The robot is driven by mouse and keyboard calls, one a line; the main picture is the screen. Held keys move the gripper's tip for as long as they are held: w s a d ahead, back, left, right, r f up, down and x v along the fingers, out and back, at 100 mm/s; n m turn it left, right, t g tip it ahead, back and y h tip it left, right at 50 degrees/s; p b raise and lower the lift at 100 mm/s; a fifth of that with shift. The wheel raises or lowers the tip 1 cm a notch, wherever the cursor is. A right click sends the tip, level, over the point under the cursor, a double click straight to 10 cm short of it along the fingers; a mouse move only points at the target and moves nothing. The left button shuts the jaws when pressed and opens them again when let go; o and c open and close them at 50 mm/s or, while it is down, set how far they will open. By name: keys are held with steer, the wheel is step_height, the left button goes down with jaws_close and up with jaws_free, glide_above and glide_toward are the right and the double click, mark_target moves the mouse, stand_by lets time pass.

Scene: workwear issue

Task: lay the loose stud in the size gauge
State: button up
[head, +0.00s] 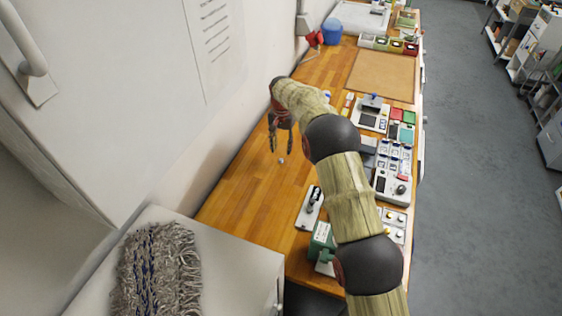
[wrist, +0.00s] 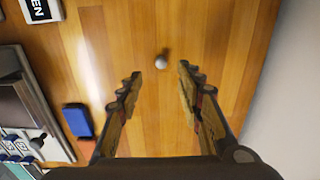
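The loose stud (wrist: 161,62) is a small pale, rounded piece on the bare wooden bench. In the wrist view it lies just beyond the fingertips, roughly between their lines. It also shows in the head view as a tiny light spot (head: 281,161) below my gripper. My gripper (wrist: 157,75) is open and empty, pointing down at the bench; in the head view its two fingers (head: 281,150) hang apart above the wood. I cannot clearly identify the size gauge in either view; my arm hides part of the bench.
A blue block (wrist: 77,121) lies left of my fingers in the wrist view. A white wall (wrist: 292,95) borders the bench. Bare wood (head: 248,187) surrounds the stud.

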mark_target(281, 159)
step_height(281, 159, down, 6)
steer(key=shift+a+f+b, duration=0.15)
steer(key=shift+b, duration=0.15)
steer(key=shift+c, duration=1.1)
steer(key=c, duration=0.7)
steer(key=shift+r, duration=0.2)
steer(key=shift+r, duration=0.7)
steer(key=s+d+r, duration=0.1)
steer(key=s+r, duration=0.2)
steer(key=s, duration=0.1)
steer(key=s+d+r, duration=0.1)
steer(key=s+r, duration=0.3)
steer(key=s, duration=0.1)
steer(key=s+d+r+p, duration=0.1)
steer(key=s+r, duration=0.3)
steer(key=shift+s+d+r, duration=0.15)
steer(key=shift+s+d, duration=0.15)
steer(key=shift+s, duration=0.05)
